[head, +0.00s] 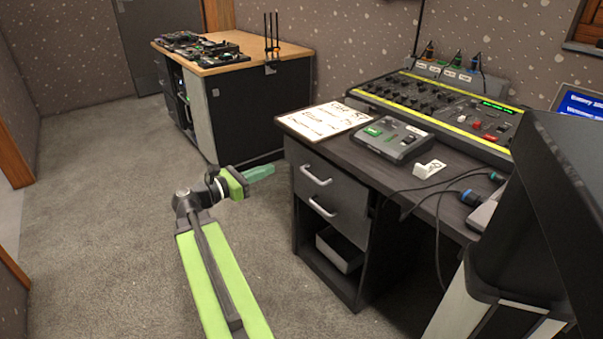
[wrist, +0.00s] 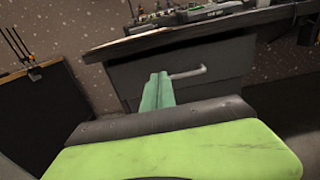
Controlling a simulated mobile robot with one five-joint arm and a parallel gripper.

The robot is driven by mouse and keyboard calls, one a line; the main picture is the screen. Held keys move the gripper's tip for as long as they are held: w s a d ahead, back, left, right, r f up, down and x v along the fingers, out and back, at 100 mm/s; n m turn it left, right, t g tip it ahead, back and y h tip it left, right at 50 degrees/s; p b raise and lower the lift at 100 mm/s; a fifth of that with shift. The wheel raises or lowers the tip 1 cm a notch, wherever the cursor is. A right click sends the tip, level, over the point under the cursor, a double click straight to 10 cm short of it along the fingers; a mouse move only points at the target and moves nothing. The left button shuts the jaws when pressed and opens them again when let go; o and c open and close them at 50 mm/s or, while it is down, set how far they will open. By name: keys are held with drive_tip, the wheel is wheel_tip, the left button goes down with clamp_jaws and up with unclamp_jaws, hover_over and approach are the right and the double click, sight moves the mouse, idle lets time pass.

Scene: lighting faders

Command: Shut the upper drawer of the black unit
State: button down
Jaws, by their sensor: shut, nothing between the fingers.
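The black unit (head: 289,220) is a dark desk with two grey drawers on its left part. The upper drawer (head: 345,192) has a light bar handle (head: 316,175). Its front looks close to the frame; I cannot tell whether a small gap remains. My gripper (head: 270,170), with green fingers, is shut and empty, to the left of the upper drawer front. In the wrist view, the fingers (wrist: 158,80) point toward the upper drawer front (wrist: 205,85), left of its handle (wrist: 188,73). I cannot tell whether they touch it.
Below the upper drawer is a lower drawer (head: 335,213) with its own handle, then an open shelf holding a grey bin (head: 340,250). A mixing console (head: 440,105) stands on the desk. A wooden-topped cabinet (head: 250,110) stands behind. The carpet (head: 110,230) at left is clear.

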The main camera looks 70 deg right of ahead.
approach(310, 152)
drive_tip(key=x, duration=0.7)
